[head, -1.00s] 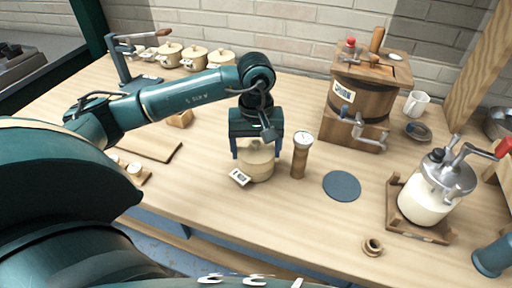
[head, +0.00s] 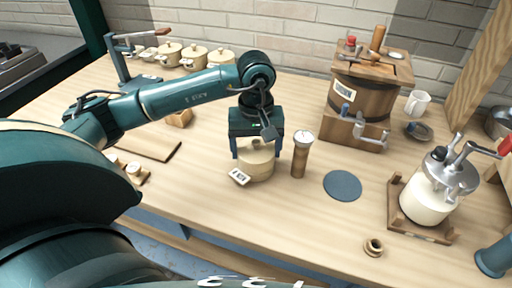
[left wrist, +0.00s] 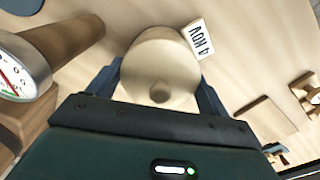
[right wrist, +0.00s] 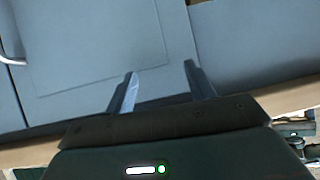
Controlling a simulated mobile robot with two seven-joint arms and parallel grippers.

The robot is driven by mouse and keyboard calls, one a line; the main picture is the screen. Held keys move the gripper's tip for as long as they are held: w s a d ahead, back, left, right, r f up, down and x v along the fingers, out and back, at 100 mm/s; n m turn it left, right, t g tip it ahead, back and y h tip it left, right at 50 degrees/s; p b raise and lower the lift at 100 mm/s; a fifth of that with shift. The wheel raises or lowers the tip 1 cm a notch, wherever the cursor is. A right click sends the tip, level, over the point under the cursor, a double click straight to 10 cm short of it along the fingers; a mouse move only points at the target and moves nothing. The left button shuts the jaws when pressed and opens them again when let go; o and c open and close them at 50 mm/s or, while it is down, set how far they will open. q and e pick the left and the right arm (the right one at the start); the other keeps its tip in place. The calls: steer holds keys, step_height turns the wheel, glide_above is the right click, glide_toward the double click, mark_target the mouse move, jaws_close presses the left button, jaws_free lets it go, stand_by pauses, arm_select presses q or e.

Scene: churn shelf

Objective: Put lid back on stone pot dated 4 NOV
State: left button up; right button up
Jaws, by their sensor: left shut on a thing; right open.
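The stone pot (head: 258,173) is cream coloured and stands upright near the front edge of the bench. Its white tag (head: 239,177) reads 4 NOV in the left wrist view (left wrist: 198,38). The round lid with a knob (left wrist: 160,88) shows from above in the left wrist view and appears to sit on the pot; whether it is fully seated I cannot tell. My left gripper (head: 257,155) points down over the pot, its fingers on either side of the lid, shut on it. My right gripper (right wrist: 160,85) is open and empty, facing blue-grey cabinet fronts.
A wooden cylinder with a dial (head: 301,155) stands close right of the pot. A blue-grey disc (head: 342,186) lies farther right. A wooden churn (head: 362,100) and a glass-jar churn (head: 428,200) stand beyond. Several lidded pots (head: 194,58) are at the back left.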

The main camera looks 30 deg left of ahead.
arm_select(q)
steer(key=shift+f+b, duration=0.1)
steer(key=shift+b, duration=0.25)
stand_by(0.7)
stand_by(0.4)
steer(key=o, duration=1)
steer(key=shift+c, duration=0.2)
steer(key=shift+r+p, duration=1.9)
steer(key=shift+r, duration=1.65)
steer(key=shift+c, duration=0.3)
